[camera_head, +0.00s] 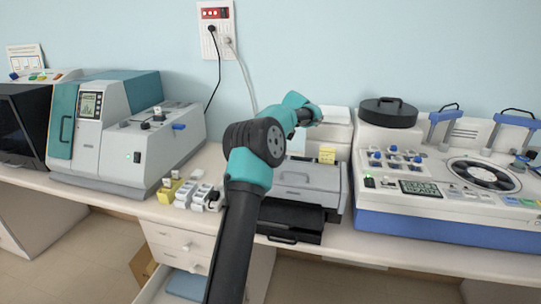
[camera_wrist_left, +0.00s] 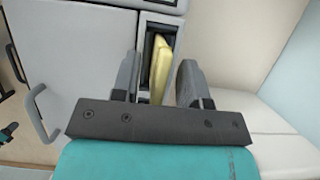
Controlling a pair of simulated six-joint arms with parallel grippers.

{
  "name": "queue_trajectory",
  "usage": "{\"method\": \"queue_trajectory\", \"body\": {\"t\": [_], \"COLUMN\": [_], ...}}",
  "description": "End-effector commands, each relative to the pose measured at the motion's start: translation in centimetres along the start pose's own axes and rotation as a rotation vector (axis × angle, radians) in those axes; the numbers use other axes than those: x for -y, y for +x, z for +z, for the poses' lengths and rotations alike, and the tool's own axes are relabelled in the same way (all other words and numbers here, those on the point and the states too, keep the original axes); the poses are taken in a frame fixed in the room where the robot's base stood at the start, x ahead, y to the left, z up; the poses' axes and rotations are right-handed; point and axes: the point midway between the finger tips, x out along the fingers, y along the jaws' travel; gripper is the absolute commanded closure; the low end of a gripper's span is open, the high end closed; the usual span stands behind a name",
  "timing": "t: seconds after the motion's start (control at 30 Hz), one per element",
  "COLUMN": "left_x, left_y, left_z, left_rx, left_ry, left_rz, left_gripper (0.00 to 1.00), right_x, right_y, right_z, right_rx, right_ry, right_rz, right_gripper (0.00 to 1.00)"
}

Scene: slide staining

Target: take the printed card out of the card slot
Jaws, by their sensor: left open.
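The printed card (camera_wrist_left: 161,72) is yellow and stands, slightly tilted, in a narrow dark card slot (camera_wrist_left: 149,45) in the left wrist view. My left gripper (camera_wrist_left: 158,66) is open, with one finger on each side of the card. Gaps show between the card and the fingers; the card's lower part is hidden behind the gripper's crossbar. In the head view a yellow card-like piece (camera_head: 327,154) shows on the grey machine just beyond my arm. The fingers cannot be made out there. My right gripper is not in view.
The grey machine (camera_head: 300,178) has a black tray (camera_head: 290,217) in front. A large white-and-teal machine (camera_head: 130,145) stands left, with small white and yellow blocks (camera_head: 185,190) beside it. A white-and-blue staining machine (camera_head: 455,190) stands right. A drawer below the bench is open.

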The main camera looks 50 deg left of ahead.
Motion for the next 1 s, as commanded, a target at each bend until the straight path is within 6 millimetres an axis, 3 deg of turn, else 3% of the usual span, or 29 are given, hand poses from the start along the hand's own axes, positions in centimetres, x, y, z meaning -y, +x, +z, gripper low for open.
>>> {"method": "queue_trajectory", "body": {"t": [0.17,0.63,1.0], "left_x": [0.18,0.19,0.20], "left_y": [1.05,1.08,1.08], "left_z": [-0.78,-0.79,-0.78], "left_rx": [0.000,0.000,0.000], "left_ry": [0.009,0.009,0.009], "left_rz": [-0.004,-0.004,-0.004], "left_gripper": [0.60,0.60,0.95], "right_x": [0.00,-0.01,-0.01], "right_y": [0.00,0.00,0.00], "right_z": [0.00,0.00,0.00], "right_rx": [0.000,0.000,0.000], "right_ry": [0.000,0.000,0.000], "right_rz": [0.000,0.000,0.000], "right_gripper": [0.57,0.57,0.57]}}
